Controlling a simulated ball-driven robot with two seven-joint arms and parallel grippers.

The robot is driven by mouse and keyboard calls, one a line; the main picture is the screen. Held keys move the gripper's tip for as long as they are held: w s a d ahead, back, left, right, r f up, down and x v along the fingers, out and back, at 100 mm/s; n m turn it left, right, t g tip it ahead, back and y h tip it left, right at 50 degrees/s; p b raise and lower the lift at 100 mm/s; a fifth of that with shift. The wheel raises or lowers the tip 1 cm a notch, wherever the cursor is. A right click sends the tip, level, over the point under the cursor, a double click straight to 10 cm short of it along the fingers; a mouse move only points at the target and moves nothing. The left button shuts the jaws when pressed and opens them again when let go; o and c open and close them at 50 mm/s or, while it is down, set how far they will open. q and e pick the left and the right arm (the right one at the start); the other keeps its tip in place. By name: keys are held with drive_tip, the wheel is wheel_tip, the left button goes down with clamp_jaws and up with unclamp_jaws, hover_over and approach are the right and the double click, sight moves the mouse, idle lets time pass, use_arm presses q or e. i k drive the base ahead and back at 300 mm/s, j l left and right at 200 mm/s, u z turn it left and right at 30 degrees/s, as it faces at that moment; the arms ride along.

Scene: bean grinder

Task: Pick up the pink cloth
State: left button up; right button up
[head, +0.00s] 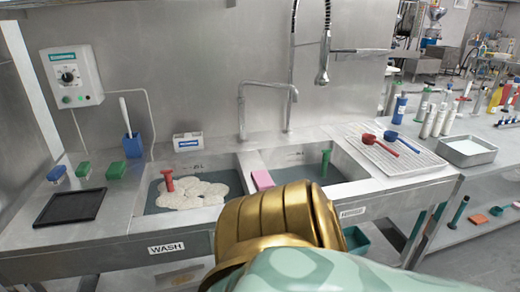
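The pink cloth (262,180) is a small flat pink piece on the divider between the two sink basins, just above the gold part of my arm in the head view. Its lower end is close to or behind that gold part, so its full extent cannot be seen. A gold and mint-green link of my own arm fills the bottom centre and right. No gripper fingers show, so neither gripper can be placed relative to the cloth.
The left basin (150,205) holds white foam and a red-handled tool (169,182). A green tool (326,160) stands in the right basin. Red (369,139) and blue (391,136) scoops lie on the ribbed drainboard (400,165). A black tray (70,207) lies left. A faucet (242,105) rises behind.

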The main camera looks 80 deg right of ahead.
sight(262, 181)
drive_tip(key=z, duration=2.75)
drive_tip(key=l, duration=0.1)
